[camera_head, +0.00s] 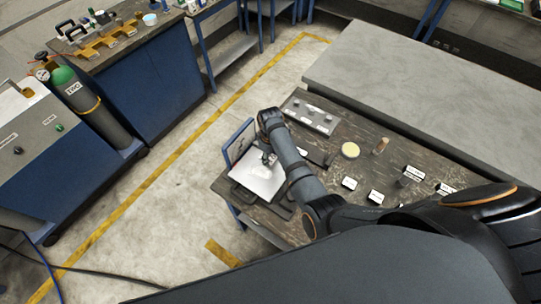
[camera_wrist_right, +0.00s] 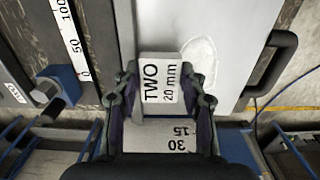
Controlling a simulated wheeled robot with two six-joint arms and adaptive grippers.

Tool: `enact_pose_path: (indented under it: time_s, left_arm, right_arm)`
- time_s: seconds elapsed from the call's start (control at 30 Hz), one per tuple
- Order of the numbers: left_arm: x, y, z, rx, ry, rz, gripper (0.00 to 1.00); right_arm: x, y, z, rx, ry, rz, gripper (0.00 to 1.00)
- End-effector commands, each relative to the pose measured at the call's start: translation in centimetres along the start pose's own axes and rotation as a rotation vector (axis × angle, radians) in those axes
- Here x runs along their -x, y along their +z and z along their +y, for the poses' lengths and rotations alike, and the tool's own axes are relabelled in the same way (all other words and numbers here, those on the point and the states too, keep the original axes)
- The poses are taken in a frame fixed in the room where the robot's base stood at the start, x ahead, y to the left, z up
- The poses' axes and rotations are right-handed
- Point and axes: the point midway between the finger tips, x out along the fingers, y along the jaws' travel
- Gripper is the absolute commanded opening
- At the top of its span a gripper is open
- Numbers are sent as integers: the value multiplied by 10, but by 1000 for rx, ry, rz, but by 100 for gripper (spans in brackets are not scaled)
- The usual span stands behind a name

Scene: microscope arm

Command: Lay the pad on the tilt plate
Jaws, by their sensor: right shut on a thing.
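My right gripper (camera_wrist_right: 162,92) is shut on a small grey block (camera_wrist_right: 160,85) marked "TWO 20 mm". A pale flat plate (camera_head: 255,185) lies at the left end of the table, and my right gripper (camera_head: 268,159) is over it in the head view. The plate also shows in the wrist view (camera_wrist_right: 180,20), with a black handle at its right. A whitish rounded patch (camera_wrist_right: 203,60) shows on the plate. Which thing is the pad is not clear. I cannot tell whether the block touches the plate. My left gripper is not in view.
A round pale yellow disc (camera_head: 350,150), a small cork-coloured piece (camera_head: 381,145) and several labelled blocks are on the wooden table. A grey tray (camera_head: 310,111) with round knobs stands behind. A blue frame (camera_head: 238,142) rises at the plate's left.

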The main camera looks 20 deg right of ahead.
Motion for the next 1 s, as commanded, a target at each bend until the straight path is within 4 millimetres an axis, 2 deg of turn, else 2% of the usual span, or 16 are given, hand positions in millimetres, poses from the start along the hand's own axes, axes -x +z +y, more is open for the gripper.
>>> enact_pose_path:
  time_s: [0.2,0.23,0.37,0.73,0.8,0.97,1.0]
  left_arm:
    - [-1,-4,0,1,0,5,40]
    - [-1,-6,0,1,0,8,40]
    - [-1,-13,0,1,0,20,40]
    - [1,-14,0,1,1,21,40]
    - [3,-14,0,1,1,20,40]
    - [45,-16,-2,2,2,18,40]
    - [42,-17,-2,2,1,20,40]
  right_arm:
    - [-3,-1,0,0,1,2,0]
    - [-4,0,0,0,0,0,46]
    - [-4,0,0,0,0,0,63]
    - [1,0,0,0,1,1,64]
    - [11,0,0,0,1,2,64]
    - [52,-2,4,-4,0,0,64]
    - [57,-8,8,-5,2,3,64]
